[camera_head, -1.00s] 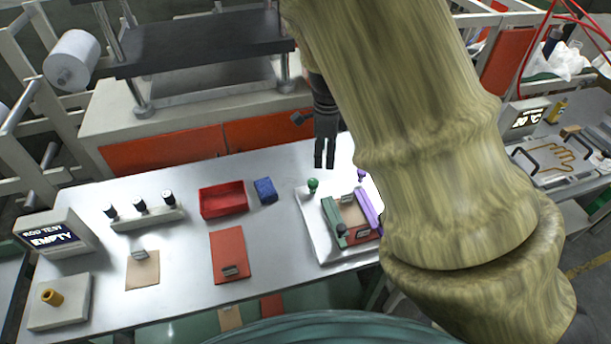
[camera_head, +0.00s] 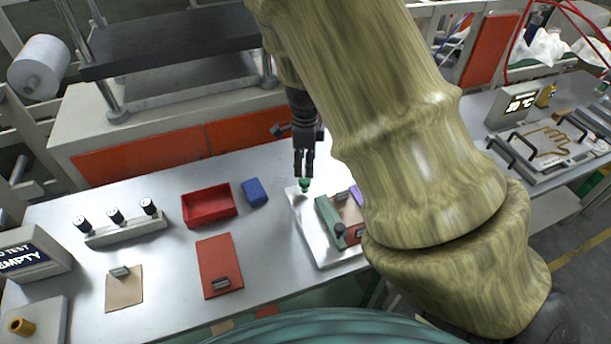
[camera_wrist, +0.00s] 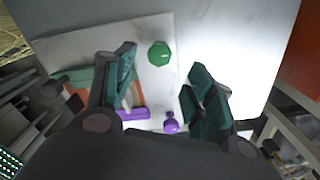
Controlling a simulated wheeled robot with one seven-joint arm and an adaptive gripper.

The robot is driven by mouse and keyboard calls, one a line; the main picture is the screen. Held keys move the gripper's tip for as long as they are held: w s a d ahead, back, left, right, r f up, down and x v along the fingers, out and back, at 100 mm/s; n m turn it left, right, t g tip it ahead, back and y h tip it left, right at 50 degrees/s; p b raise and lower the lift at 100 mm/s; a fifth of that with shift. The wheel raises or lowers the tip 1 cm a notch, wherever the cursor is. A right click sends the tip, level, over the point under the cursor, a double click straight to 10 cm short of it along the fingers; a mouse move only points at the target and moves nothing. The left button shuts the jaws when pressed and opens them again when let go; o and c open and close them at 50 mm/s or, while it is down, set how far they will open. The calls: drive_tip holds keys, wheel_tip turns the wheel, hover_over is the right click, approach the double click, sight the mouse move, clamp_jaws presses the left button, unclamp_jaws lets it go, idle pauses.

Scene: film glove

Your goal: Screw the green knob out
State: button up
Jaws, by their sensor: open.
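The green knob (camera_head: 304,184) stands at the upper left corner of a white plate (camera_head: 324,253) on the metal table. My gripper (camera_head: 304,172) points down at the knob, its fingertips close above it in the head view. In the wrist view the knob (camera_wrist: 160,53) shows as a round green top beyond the fingertips. The gripper (camera_wrist: 158,85) is open there, with two dark green fingers apart and nothing between them. I cannot tell whether the fingers touch the knob. A purple knob (camera_wrist: 171,124) shows lower on the same plate.
On the plate sits a fixture with a green bar (camera_head: 329,220) and a black knob (camera_head: 340,230), right beside the green knob. A blue block (camera_head: 254,192), red tray (camera_head: 209,205) and red card (camera_head: 217,262) lie to the left. My arm hides the plate's right side.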

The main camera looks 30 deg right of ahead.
sight(306, 179)
drive_tip(key=shift+f+p, duration=0.7)
drive_tip(key=shift+f, duration=2.75)
drive_tip(key=c, duration=1)
